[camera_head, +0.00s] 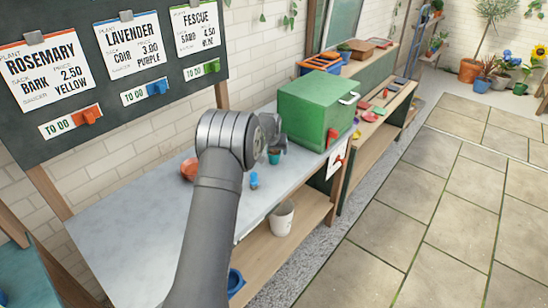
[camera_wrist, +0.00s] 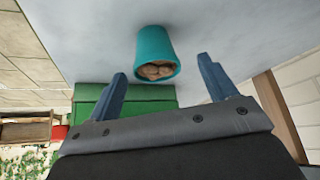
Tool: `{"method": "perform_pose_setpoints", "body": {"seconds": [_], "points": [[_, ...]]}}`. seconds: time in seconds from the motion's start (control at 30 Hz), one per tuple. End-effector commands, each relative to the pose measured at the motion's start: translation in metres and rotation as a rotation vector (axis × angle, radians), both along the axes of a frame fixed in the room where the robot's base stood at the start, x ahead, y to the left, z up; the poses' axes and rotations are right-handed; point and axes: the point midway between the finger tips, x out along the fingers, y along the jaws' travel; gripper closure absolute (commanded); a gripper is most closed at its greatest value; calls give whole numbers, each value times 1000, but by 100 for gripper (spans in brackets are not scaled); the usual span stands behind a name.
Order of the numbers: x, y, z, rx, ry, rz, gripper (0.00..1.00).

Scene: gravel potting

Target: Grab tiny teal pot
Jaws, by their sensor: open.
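The tiny teal pot (camera_head: 274,157) stands on the grey bench top in the head view, just in front of the green box. In the wrist view, which looks upside down, the teal pot (camera_wrist: 154,45) holds brownish lumps in its mouth. My gripper (camera_head: 276,136) is close above the pot in the head view, its jaws partly hidden by my wrist. In the wrist view my gripper's two blue fingers (camera_wrist: 164,80) are spread apart and empty, with the pot beyond their tips and roughly between them. I see no contact.
A green box (camera_head: 313,112) with a white handle stands close beyond the pot. A small blue item (camera_head: 253,180) and an orange pot (camera_head: 188,169) stand on the bench top (camera_head: 130,235). A white bucket (camera_head: 282,219) sits on the lower shelf. The near-left bench top is clear.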

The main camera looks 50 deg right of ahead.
Motion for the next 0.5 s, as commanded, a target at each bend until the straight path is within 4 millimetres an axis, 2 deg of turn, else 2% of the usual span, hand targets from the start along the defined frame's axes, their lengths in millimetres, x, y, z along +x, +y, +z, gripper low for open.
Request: {"method": "perform_pose_setpoints", "body": {"seconds": [0.33, 0.5], "points": [[10, -22, -34, 1, 1, 0, 23], [12, -25, -40, 0, 1, 0, 23]]}}
